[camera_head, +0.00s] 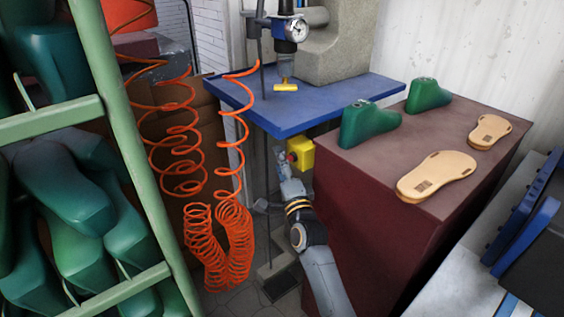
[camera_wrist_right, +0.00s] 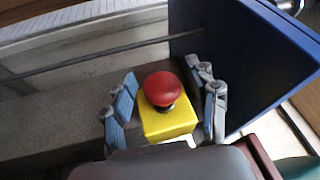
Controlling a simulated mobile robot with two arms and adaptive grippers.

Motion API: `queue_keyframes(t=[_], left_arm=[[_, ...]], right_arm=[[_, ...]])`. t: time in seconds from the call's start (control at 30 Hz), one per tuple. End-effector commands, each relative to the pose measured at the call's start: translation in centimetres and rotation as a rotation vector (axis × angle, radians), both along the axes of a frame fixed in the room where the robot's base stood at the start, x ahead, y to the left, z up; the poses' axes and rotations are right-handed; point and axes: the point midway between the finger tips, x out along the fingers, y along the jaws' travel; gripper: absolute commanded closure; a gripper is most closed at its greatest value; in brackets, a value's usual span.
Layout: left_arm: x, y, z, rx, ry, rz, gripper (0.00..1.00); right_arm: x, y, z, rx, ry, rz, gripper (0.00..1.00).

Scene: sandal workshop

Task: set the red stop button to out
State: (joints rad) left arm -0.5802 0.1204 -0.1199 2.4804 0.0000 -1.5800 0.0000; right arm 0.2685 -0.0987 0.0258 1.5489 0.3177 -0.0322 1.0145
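The red stop button (camera_wrist_right: 163,87) is a mushroom cap on a yellow box (camera_wrist_right: 168,123), with a dark stem showing under the cap in the right wrist view. In the head view the yellow box (camera_head: 301,152) is below the blue table's edge, and the red button (camera_head: 291,157) shows on its near left side. My right gripper (camera_head: 284,166) is right at it. In the wrist view the right gripper (camera_wrist_right: 168,100) is open, one finger on each side of the button and box, with gaps. Whether the button is in or out is hard to tell. My left gripper is out of view.
A blue-topped press table (camera_head: 305,112) stands behind the box. A dark red block (camera_head: 400,165) with green lasts (camera_head: 368,124) and tan soles (camera_head: 437,176) is close on the right. Orange coiled hoses (camera_head: 220,240) hang to the left, beside a green rack (camera_head: 130,140).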

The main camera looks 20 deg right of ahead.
Motion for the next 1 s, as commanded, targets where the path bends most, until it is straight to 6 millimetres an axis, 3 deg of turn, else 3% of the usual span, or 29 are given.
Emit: queue_keyframes(t=[0.37, 0.8, 1.0], left_arm=[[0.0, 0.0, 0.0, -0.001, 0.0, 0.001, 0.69], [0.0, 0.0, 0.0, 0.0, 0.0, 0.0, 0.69], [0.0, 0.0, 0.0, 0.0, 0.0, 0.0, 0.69]], right_arm=[[-1.0, -0.1, -0.2, -0.001, -0.001, -0.002, 0.4], [-9.5, 0.0, -2.1, -0.002, 0.001, -0.002, 0.4], [-11.4, 0.1, -2.5, -0.001, -0.001, 0.0, 0.4]])
